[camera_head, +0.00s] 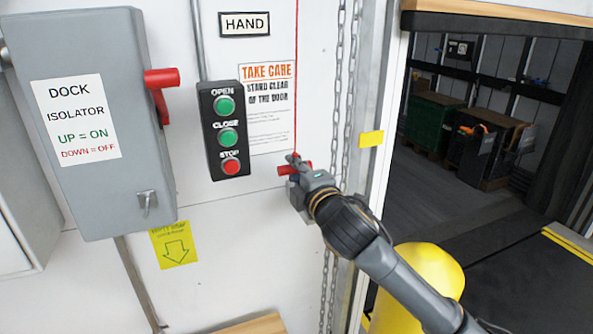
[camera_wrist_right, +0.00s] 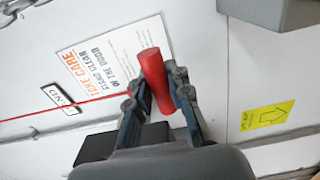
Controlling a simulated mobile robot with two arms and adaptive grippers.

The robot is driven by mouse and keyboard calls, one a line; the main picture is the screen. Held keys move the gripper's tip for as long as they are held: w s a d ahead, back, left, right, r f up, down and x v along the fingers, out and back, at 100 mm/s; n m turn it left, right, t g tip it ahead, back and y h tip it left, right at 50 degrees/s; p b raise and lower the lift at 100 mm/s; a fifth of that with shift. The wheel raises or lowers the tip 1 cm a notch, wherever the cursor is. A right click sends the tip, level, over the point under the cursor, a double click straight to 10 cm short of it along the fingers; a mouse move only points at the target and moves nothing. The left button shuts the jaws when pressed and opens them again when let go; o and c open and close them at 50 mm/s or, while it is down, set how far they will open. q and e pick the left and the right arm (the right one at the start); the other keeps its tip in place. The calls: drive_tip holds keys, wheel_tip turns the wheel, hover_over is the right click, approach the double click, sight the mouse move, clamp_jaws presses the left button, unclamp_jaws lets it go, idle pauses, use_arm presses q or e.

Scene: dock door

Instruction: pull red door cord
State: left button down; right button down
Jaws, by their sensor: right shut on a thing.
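The red door cord (camera_head: 296,80) hangs down the white wall, passing the right edge of the "TAKE CARE" notice. Its red handle (camera_head: 284,169) is at its lower end, partly hidden by my right gripper (camera_head: 294,160). In the right wrist view the red handle (camera_wrist_right: 156,80) lies between the two fingers of my right gripper (camera_wrist_right: 162,92), which is shut on it. The cord (camera_wrist_right: 60,104) runs off to the left there. My left gripper is not in view.
A push-button box (camera_head: 228,130), a grey dock isolator (camera_head: 90,120) with a red lever (camera_head: 160,90) and hanging chains (camera_head: 340,110) are close by. A yellow bollard (camera_head: 425,285) stands by the open doorway, with crates (camera_head: 435,122) beyond.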

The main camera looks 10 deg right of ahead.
drive_tip(key=shift+f+b, duration=1)
drive_tip(key=shift+f, duration=0.9)
drive_tip(key=c, duration=0.5)
unclamp_jaws()
drive_tip(key=shift+s+r, duration=0.1)
drive_tip(key=o, duration=0.5)
drive_tip(key=shift+r, duration=0.1)
drive_tip(key=s+d+p, duration=0.2)
drive_tip(key=s, duration=0.7)
drive_tip(key=shift+s, duration=0.4)
